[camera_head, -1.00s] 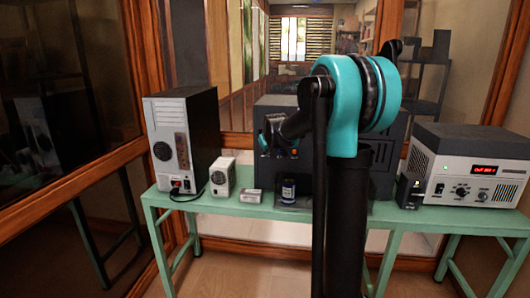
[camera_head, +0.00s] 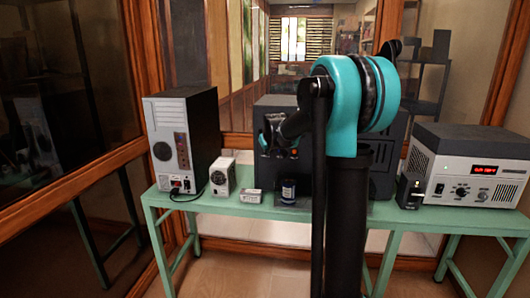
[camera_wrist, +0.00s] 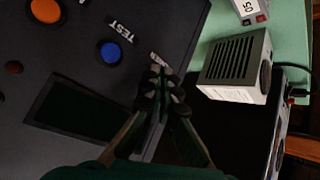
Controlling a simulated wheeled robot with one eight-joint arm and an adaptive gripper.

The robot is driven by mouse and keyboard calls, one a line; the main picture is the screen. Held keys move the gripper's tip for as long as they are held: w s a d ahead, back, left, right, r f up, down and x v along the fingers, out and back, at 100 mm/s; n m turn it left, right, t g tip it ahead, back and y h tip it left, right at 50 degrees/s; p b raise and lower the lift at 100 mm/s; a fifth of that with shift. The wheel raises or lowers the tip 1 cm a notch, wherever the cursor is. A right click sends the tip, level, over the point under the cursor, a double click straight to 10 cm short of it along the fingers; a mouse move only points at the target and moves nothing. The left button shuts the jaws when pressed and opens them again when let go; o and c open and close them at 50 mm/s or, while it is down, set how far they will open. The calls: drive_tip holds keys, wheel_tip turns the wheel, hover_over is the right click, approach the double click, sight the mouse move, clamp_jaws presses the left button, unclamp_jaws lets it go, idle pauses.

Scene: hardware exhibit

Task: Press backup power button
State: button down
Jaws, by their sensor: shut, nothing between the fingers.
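A dark box (camera_head: 384,165) stands on the green table behind my arm, partly hidden by it. In the wrist view its dark front panel (camera_wrist: 95,75) carries an orange button (camera_wrist: 45,10), a blue button (camera_wrist: 109,52) beside a TEST label, and a small dark red button (camera_wrist: 14,68). Another white label (camera_wrist: 160,61), partly covered and hard to read, lies at my fingertips. My gripper (camera_wrist: 160,82) is shut and empty in front of the panel, to the right of the blue button. Whether it touches the panel, and any button behind the fingers, I cannot tell.
The green table (camera_head: 240,208) also bears a grey-and-black computer tower (camera_head: 168,150), a small white vented box (camera_head: 222,178), a small pale box (camera_head: 250,195), a dark jar (camera_head: 288,190) and a power supply (camera_head: 465,175) with a red display. A wood-framed glass wall stands left.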

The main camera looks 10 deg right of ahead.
drive_tip(key=shift+w, duration=0.1)
idle(0.4)
drive_tip(key=shift+w+d, duration=0.15)
drive_tip(key=shift+w, duration=0.2)
drive_tip(key=shift+s, duration=0.15)
drive_tip(key=shift+s+a, duration=0.2)
drive_tip(key=shift+s, duration=0.2)
drive_tip(key=s, duration=0.1)
drive_tip(key=s+a, duration=0.1)
drive_tip(key=s, duration=0.3)
drive_tip(key=shift+s+a, duration=0.25)
drive_tip(key=shift+a, duration=0.15)
idle(0.4)
